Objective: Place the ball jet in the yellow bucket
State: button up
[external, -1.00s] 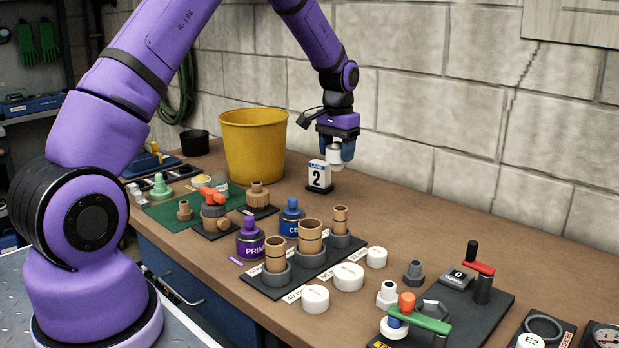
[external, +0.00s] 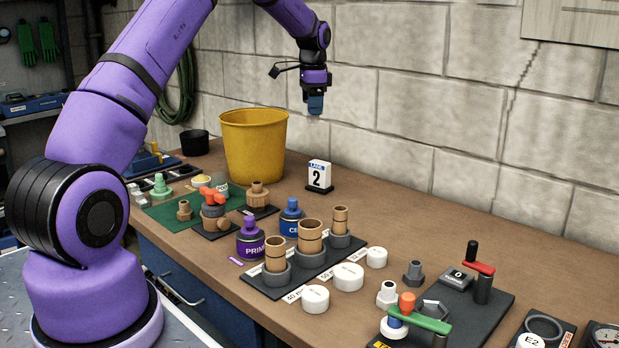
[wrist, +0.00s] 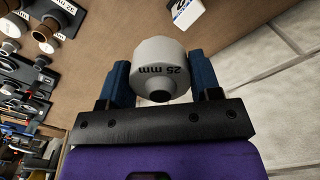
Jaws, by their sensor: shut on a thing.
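The yellow bucket (external: 253,145) stands upright at the back of the bench, near the wall. My gripper (external: 315,106) is raised above bucket rim height, to the right of the bucket and above the bench. In the wrist view, its blue fingers are shut on a pale rounded fitting marked 25 mm (wrist: 160,62), which appears to be the ball jet. A dark hole shows in its end. In the external view, the fingers largely hide the fitting. The bucket's inside floor is hidden.
A "2" lane sign (external: 319,176) stands below and near my gripper. A small black pot (external: 194,143) is left of the bucket. Brown fittings, tins (external: 250,242) and white caps (external: 347,277) crowd the bench front. The block wall (external: 430,110) is close behind.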

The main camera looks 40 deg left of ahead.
jog(key=a+m, duration=0.9)
jog(key=a, duration=1.2)
jog(key=f, duration=1.7)
jog(key=shift+s+a+f, duration=0.1)
jog(key=shift+s+a, duration=0.05)
jog(key=shift+a, duration=0.15)
jog(key=shift+f, duration=2.1)
jog(key=shift+f, duration=0.1)
jog(key=o, duration=0.9)
notch_tip(320, 180, up, 12)
